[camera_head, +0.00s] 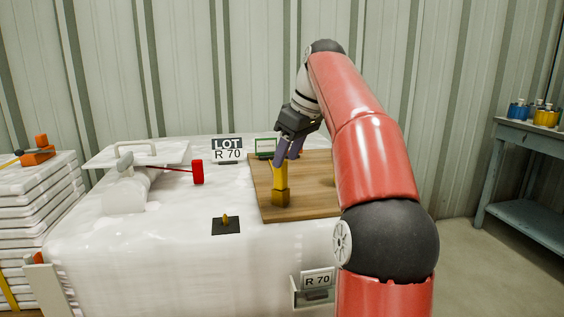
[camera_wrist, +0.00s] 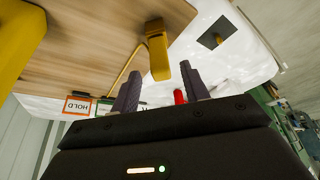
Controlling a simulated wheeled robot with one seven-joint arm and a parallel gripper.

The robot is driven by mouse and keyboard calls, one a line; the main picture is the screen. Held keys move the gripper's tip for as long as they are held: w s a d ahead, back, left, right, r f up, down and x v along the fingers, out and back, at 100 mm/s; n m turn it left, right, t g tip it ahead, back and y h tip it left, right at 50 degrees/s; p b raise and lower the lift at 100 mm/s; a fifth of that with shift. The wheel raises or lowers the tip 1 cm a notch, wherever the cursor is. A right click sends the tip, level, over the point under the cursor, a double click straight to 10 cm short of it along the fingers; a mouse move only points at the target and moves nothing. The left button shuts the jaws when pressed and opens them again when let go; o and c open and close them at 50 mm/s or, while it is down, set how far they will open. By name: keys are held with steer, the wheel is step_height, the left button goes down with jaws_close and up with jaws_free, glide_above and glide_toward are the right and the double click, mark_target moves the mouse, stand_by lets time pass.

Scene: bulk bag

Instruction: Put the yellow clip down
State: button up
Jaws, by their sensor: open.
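The yellow clip (camera_head: 280,188) stands upright on the wooden board (camera_head: 315,205), its wider, darker base at the bottom. My gripper (camera_head: 288,155) is just above and behind it, pointing down with its two grey-purple fingers apart. In the wrist view the clip (camera_wrist: 158,54) shows in the gap between the two fingertips (camera_wrist: 160,74), with space on both sides. The fingers do not close on it. Whether a fingertip touches its top I cannot tell. A thin yellow line on the board runs by the clip.
The board lies on a white wrapped bulk bag (camera_head: 170,245). A dark square (camera_head: 228,229) lies in front, a red-ended tool (camera_head: 198,172) to the left. Behind stand a LOT R 70 sign (camera_head: 228,150) and a green-framed card (camera_head: 265,146). A large yellow thing (camera_wrist: 15,40) shows close in the wrist view.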

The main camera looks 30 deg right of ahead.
steer(key=p+v, duration=0.2)
steer(key=v, duration=0.4)
steer(key=shift+s+r, duration=0.2)
steer(key=shift+r, duration=0.15)
steer(key=shift+d, duration=0.1)
steer(key=s+a+f+m+h, duration=0.1)
steer(key=s+a+f, duration=0.2)
steer(key=a, duration=0.4)
steer(key=s+a+f+m+h, duration=0.1)
steer(key=s+a+f+m, duration=0.15)
steer(key=a, duration=0.35)
steer(key=s+a+f+m+t, duration=0.1)
steer(key=s+a+f, duration=0.1)
steer(key=s+f, duration=0.6)
steer(key=s+a+f+m, duration=0.1)
steer(key=s+a+f, duration=0.1)
steer(key=s+f, duration=0.7)
step_height(320, 180, down, 4)
steer(key=shift+s+a+f+t, duration=0.1)
steer(key=shift+s+a+t, duration=0.1)
steer(key=shift+t, duration=0.2)
